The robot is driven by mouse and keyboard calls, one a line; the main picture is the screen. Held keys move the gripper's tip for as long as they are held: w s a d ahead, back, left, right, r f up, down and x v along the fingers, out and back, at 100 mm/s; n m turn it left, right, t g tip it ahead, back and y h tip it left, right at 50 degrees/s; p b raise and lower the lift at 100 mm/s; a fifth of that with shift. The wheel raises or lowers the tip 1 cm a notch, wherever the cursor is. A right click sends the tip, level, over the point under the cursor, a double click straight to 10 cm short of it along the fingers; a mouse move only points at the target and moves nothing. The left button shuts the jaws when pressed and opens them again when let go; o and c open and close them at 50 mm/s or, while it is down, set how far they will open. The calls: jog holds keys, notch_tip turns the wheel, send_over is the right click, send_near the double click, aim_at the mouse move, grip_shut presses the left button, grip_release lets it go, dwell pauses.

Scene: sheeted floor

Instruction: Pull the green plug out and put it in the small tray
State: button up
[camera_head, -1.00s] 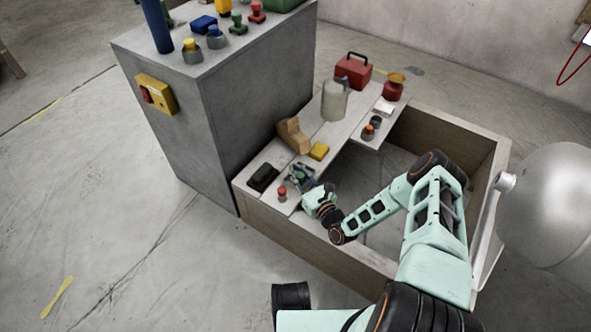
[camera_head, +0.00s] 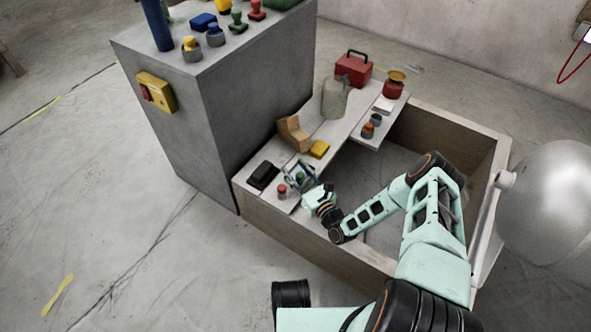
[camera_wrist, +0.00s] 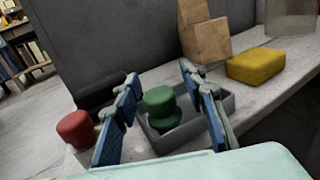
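The green plug (camera_wrist: 162,108) stands inside the small grey tray (camera_wrist: 228,103) in the wrist view. My gripper (camera_wrist: 158,76) is open, with one blue-padded finger on each side of the plug and gaps showing between. The fingers hide parts of the tray's sides. In the head view my gripper (camera_head: 298,168) is low over the near end of the pale bench; the plug and tray there are mostly hidden by it. Another green piece (camera_head: 237,22) stands on the grey cabinet top.
A red plug (camera_wrist: 75,128) stands left of the tray. A yellow block (camera_wrist: 256,66) and wooden piece (camera_wrist: 206,38) lie beyond it. A black box (camera_head: 262,175) sits beside the grey cabinet (camera_head: 165,110). A grey can (camera_head: 334,100) and red toolbox (camera_head: 353,69) stand farther along the bench.

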notch_tip(320, 180, up, 10)
dwell(0.5)
